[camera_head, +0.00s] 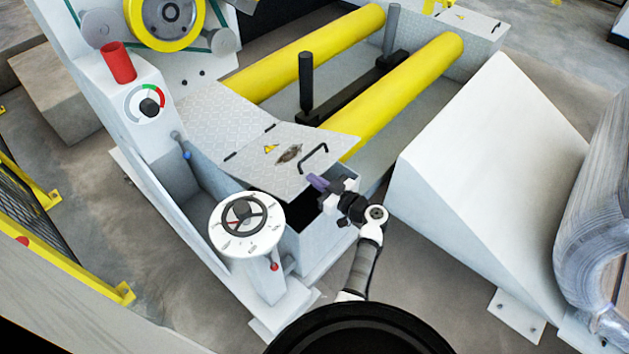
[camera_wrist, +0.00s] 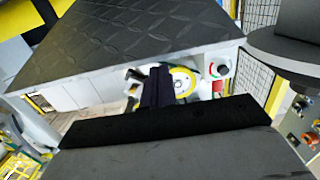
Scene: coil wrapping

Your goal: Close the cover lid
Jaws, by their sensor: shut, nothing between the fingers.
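The cover lid (camera_head: 275,170) is a light grey diamond-plate panel with a black handle (camera_head: 315,158) and a yellow warning sign. It is hinged along its left edge and stands partly raised, with a dark opening (camera_head: 266,192) showing below its near edge. My gripper (camera_head: 314,181) is at the lid's near right edge, just below the handle in the head view. Its fingers are shut and hold nothing. In the wrist view the shut fingers (camera_wrist: 157,88) lie below a dark diamond-plate surface (camera_wrist: 120,40), apparently the lid's underside. I cannot tell whether they touch it.
A handwheel (camera_head: 243,222) on a white post stands left of my gripper. A control post with a red cylinder (camera_head: 118,63) is farther back. Yellow rollers (camera_head: 400,95) lie behind the lid. A large white wedge block (camera_head: 480,170) stands to the right, with grey floor between.

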